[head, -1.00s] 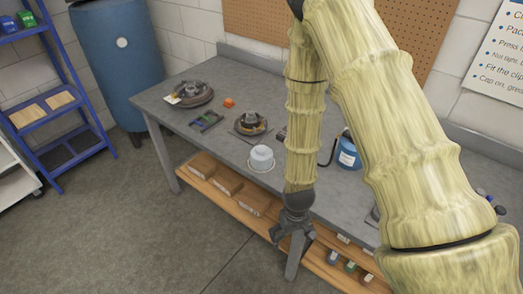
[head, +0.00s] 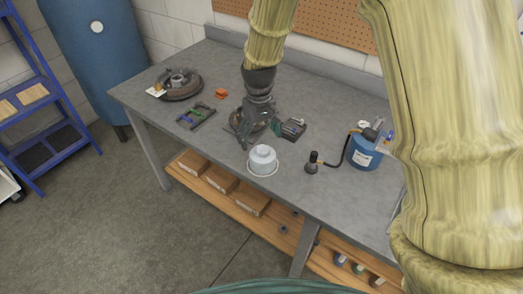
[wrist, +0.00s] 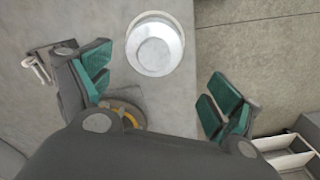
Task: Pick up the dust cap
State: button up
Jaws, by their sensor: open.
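A pale silvery stepped round cap, which looks like the dust cap (head: 263,157), sits on the grey workbench (head: 325,195) near its front edge, with a thin pale ring around its base. In the wrist view the cap (wrist: 155,47) shows from above, beyond the space between the fingers. My gripper (head: 260,137) is open and empty, above the bench just behind the cap in the head view. Its green-padded fingers show spread apart in the wrist view (wrist: 155,90), and neither touches the cap.
A round hub part is half hidden behind my gripper. A small dark device (head: 293,129) lies right of it. A blue container (head: 364,153) and a black-headed tool (head: 312,162) stand further right.

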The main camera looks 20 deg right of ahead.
aim_at(263, 149)
jog(key=shift+a+f, duration=0.1)
jog(key=shift+a, duration=0.05)
jog(key=shift+s+f, duration=0.25)
jog(key=f, duration=0.2)
jog(key=f+p, duration=0.1)
jog(key=shift+w+d+f, duration=0.15)
jog(key=shift+w+d, duration=0.1)
jog(key=shift+d, duration=0.1)
jog(key=shift+f, duration=0.35)
jog(key=shift+s+f, duration=0.1)
jog(key=shift+s, duration=0.1)
jog(key=shift+w+d+f+p, duration=0.1)
jog(key=shift+d+f+p, duration=0.05)
jog(key=shift+f+p, duration=0.4)
jog(key=shift+w+d+f+p, duration=0.15)
jog(key=shift+f+p, duration=0.2)
jog(key=shift+f, duration=0.35)
jog(key=shift+s+f+p, duration=0.1)
jog(key=shift+f+p, duration=0.25)
jog(key=shift+f, duration=1.05)
jog(key=c, duration=0.8)
